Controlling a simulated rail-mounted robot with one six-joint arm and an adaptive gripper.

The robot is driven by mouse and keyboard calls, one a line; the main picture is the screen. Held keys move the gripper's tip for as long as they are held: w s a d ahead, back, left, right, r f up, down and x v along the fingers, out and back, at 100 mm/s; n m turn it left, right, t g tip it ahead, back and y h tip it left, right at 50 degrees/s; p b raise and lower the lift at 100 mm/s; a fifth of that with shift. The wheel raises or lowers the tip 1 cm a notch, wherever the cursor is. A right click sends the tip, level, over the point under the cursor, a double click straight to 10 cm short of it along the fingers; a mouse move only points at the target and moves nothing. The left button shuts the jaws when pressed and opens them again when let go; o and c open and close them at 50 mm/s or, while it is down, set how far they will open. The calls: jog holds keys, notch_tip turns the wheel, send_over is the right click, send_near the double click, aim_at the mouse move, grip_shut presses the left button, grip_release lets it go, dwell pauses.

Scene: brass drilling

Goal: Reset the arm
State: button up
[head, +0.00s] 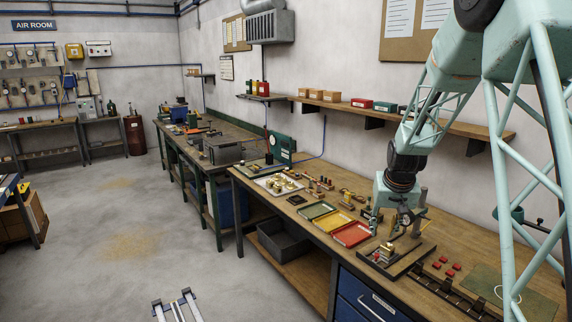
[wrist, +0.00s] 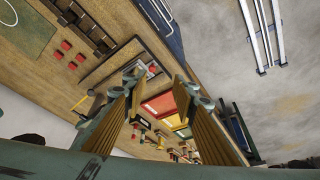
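My teal arm comes down from the upper right in the head view, and its end is low over the wooden bench (head: 330,222). In the wrist view my gripper (wrist: 157,86) is open. Its two fingers, with ribbed brass-coloured pads, stand well apart with nothing held between them. The red tray (wrist: 158,103) and the yellow tray show beyond the gap. In the head view the fingertips are hard to make out among the small fixtures below my wrist.
The green tray (head: 317,210), yellow tray (head: 333,220) and red tray (head: 352,234) lie left of my wrist. A dark-framed fixture board (head: 392,262) is close below. Red blocks (head: 447,268) and a green mat (head: 512,292) lie right. A wall shelf (head: 440,122) runs behind the arm.

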jog(key=s+a+r+b, duration=0.1)
jog(key=s+a+r, duration=0.2)
jog(key=s+r, duration=0.45)
jog(key=s+a+r+b, duration=0.2)
jog(key=s+r, duration=0.2)
jog(key=s, duration=0.7)
jog(key=s+a+r+b, duration=0.1)
jog(key=s+a+r, duration=0.3)
jog(key=s, duration=0.5)
jog(key=s+a+n+b, duration=0.1)
jog(key=s, duration=1.4)
jog(key=s+a+b, duration=0.2)
jog(key=s, duration=1.3)
jog(key=shift+s+a+f+n+y, duration=0.2)
jog(key=shift+s+a+n+y, duration=0.1)
jog(key=shift+n, duration=0.1)
